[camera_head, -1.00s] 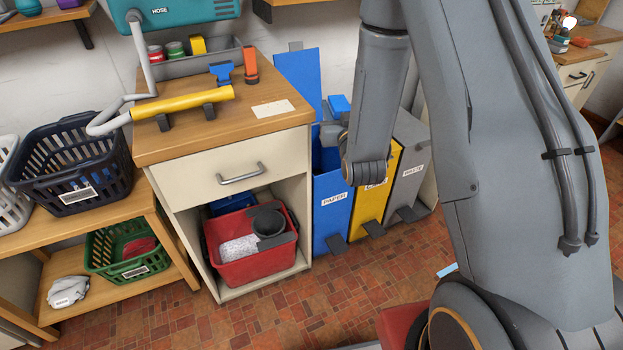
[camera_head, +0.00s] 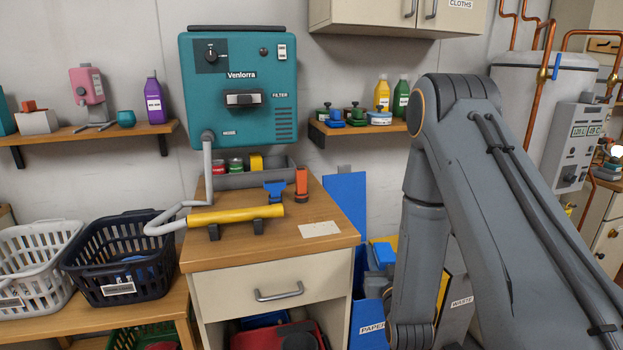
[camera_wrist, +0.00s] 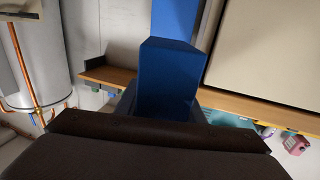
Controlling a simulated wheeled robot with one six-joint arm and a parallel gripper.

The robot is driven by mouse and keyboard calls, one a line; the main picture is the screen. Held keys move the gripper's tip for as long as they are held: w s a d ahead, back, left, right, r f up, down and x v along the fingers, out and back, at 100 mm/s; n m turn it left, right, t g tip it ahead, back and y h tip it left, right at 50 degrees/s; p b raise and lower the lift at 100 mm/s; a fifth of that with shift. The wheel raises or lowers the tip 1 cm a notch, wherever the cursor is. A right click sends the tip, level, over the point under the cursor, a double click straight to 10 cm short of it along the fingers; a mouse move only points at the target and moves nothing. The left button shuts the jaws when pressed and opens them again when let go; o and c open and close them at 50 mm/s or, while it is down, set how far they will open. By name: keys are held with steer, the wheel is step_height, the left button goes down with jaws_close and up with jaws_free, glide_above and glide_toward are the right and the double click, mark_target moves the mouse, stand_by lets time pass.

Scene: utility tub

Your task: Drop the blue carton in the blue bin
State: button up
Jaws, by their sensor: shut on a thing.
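The blue carton (camera_head: 383,255) is in my gripper (camera_wrist: 163,112), at the level of the bins in the head view. In the wrist view the carton (camera_wrist: 168,80) stands out beyond the dark gripper body. The blue bin (camera_head: 367,325), labelled PAPER, stands right of the cabinet with its blue lid raised against the wall. The carton appears near or above the bin's mouth; the exact depth cannot be told. My arm hides most of the gripper and part of the bin in the head view.
A yellow bin and a grey WASTE bin (camera_head: 457,305) stand right of the blue bin, partly behind my arm. The wooden-topped cabinet (camera_head: 270,250) borders it on the left. A wall shelf (camera_head: 350,130) with bottles is above.

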steer(key=s+f, duration=0.6)
steer(key=f, duration=0.4)
steer(key=shift+f, duration=0.15)
